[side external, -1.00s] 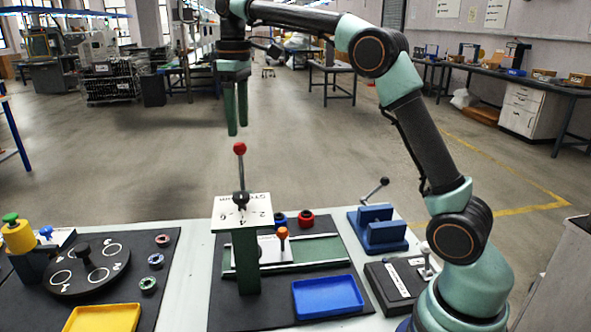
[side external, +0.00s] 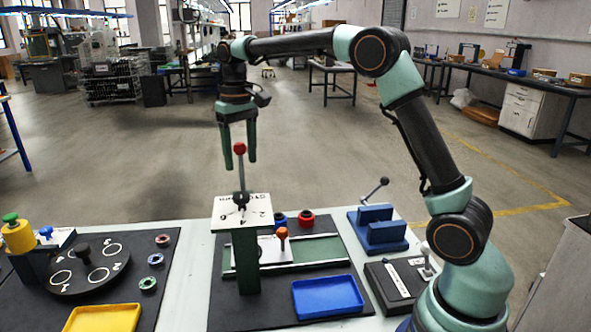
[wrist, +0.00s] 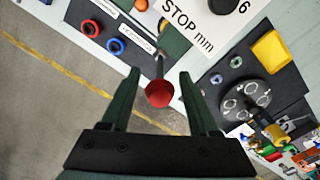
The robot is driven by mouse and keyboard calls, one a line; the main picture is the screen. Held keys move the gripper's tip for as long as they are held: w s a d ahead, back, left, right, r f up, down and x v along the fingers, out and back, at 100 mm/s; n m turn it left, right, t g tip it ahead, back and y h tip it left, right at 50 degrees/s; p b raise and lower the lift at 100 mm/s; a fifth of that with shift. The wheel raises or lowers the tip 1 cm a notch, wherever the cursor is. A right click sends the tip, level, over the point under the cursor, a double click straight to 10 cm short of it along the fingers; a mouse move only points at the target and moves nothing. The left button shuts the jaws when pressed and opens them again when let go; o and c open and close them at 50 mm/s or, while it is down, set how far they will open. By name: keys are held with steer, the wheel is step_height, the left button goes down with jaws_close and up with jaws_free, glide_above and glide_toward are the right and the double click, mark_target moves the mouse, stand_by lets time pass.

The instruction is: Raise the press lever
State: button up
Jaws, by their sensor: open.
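A lever with a red ball knob (side external: 239,148) and a thin dark rod stands upright on top of the white STOP mm plate (side external: 256,205), which sits on a green post (side external: 247,262). My gripper (side external: 238,162) points down with its fingers open, one on each side of the knob. In the wrist view the red knob (wrist: 158,94) shows between the open fingers (wrist: 159,74), with a gap on both sides. I cannot tell which lever is the press lever; another, with a black knob (side external: 384,181), leans on a blue fixture (side external: 380,235).
An orange-knobbed peg (side external: 282,234) stands on the green rail behind the post. A blue tray (side external: 327,297) lies in front; red (side external: 306,219) and blue rings lie behind. A black dial (side external: 87,268) and yellow tray (side external: 103,318) are at left. The space around the knob is clear.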

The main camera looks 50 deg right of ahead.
mark_target(242, 172)
steer(key=shift+f, duration=2.2)
jaws_close()
